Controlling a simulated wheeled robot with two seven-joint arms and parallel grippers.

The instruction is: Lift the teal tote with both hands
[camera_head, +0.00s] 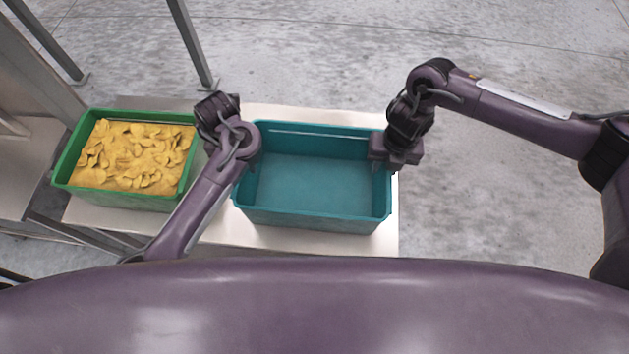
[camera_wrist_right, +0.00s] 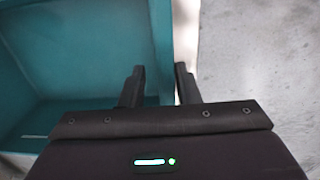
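The teal tote (camera_head: 312,222) stands upright and empty on a pale table in the head view. In the right wrist view, its right wall (camera_wrist_right: 158,45) shows. My right gripper (camera_head: 384,167) is at the tote's right end. In the wrist view, the right gripper's fingers (camera_wrist_right: 160,72) are apart, one inside the tote and one outside, with the wall between them. I see no clear contact on both sides. My left arm reaches to the tote's left end; its forearm and wrist hide the left gripper's fingers.
A green tote (camera_head: 125,199) full of yellow pieces stands to the left on the same pale table (camera_head: 290,238), with my left arm between the totes. Grey posts (camera_head: 190,40) stand behind. Open concrete floor (camera_head: 500,205) lies to the right.

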